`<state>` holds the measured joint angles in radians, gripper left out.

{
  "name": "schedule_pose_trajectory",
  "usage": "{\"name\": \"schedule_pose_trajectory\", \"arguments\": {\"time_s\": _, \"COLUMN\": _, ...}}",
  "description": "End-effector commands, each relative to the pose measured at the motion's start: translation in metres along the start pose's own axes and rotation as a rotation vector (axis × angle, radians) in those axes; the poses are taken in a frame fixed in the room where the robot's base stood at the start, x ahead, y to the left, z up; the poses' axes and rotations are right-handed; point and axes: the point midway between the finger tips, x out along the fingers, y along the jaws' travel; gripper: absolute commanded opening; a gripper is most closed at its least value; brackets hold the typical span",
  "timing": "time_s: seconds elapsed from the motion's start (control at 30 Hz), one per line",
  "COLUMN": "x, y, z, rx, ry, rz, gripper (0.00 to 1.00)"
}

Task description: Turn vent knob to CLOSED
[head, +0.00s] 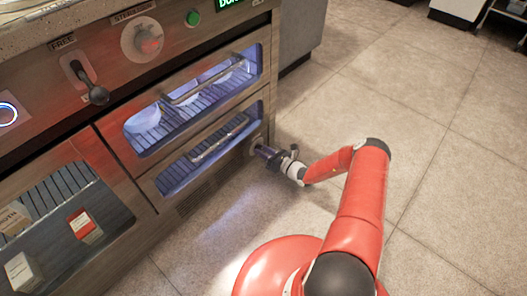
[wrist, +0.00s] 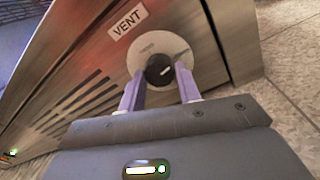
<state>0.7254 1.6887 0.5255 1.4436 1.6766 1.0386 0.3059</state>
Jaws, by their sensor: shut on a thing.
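The vent knob (wrist: 159,70) is a small dark round knob with a pale pointer mark. It sits on a light round dial plate (wrist: 178,47) under a VENT label (wrist: 128,21) in the wrist view. The dial's words are too blurred to read. My gripper (wrist: 160,80) has its two purple fingers on either side of the knob, shut on it.
A metal cabinet holds two lit glass-front drawers (head: 200,88), with vent slots (wrist: 82,100) low on its front. A lower-left window shows small boxes (head: 84,226). The tiled floor (head: 440,180) at right is clear.

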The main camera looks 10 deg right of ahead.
Motion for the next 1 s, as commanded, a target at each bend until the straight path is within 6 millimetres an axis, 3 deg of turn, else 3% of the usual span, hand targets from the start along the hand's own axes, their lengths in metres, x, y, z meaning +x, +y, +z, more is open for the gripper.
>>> {"name": "schedule_pose_trajectory", "arguments": {"time_s": 1.0, "x": 0.0003, "y": 0.0022, "z": 0.0042, "rx": -0.956, "ry": 0.05, "rz": -0.033, "gripper": 0.11}}
